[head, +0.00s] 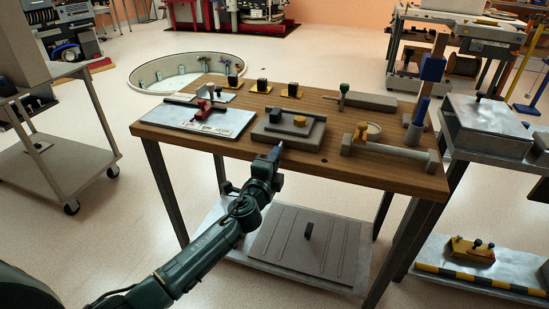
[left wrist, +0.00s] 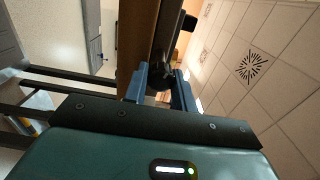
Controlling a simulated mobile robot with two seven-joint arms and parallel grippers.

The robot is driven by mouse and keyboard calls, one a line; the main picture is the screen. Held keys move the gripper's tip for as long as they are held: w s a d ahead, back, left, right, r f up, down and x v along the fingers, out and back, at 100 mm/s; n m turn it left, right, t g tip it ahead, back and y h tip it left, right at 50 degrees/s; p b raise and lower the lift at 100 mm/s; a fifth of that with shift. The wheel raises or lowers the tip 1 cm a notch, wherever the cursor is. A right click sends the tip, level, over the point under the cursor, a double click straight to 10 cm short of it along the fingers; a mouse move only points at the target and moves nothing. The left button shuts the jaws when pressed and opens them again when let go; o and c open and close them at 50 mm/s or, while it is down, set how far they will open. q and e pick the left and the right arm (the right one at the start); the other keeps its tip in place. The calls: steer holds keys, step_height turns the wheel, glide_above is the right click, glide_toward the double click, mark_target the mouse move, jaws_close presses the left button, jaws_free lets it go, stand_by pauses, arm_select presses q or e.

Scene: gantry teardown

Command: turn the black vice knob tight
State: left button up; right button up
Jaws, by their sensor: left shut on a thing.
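My left gripper (head: 279,150) reaches in from the lower left to the front edge of the wooden workbench (head: 375,176). In the left wrist view its two blue fingers (left wrist: 162,85) are shut on the black vice knob (left wrist: 160,76), one finger on each side, beside the wooden bench edge. In the head view the knob is hidden by the gripper. Behind the gripper on the bench is a grey plate fixture (head: 289,139) with a black block (head: 273,115) and an orange knob (head: 300,120). My right gripper is not in view.
A white panel with a red clamp (head: 203,108) lies left on the bench. A grey bar with an orange clamp (head: 362,131) lies right. Several small black blocks stand along the back. A lower shelf holds a ribbed grey plate (head: 275,245). A cart (head: 62,165) stands left.

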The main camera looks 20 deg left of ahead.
arm_select(q)
steer(key=shift+m, duration=0.5)
steer(key=m, duration=0.2)
steer(key=shift+m+p, duration=0.4)
steer(key=m, duration=0.2)
steer(key=shift+f+m+p, duration=0.1)
steer(key=shift+m+p, duration=0.25)
steer(key=shift+m, duration=0.05)
steer(key=m, duration=0.2)
steer(key=shift+a+m+p, duration=0.1)
steer(key=shift+m+p, duration=0.2)
steer(key=shift+p, duration=0.1)
steer(key=m+p, duration=0.1)
steer(key=m, duration=0.2)
steer(key=shift+m, duration=0.8)
steer(key=shift+f+m+p, duration=0.1)
steer(key=shift+m+p, duration=0.3)
steer(key=shift+m, duration=0.2)
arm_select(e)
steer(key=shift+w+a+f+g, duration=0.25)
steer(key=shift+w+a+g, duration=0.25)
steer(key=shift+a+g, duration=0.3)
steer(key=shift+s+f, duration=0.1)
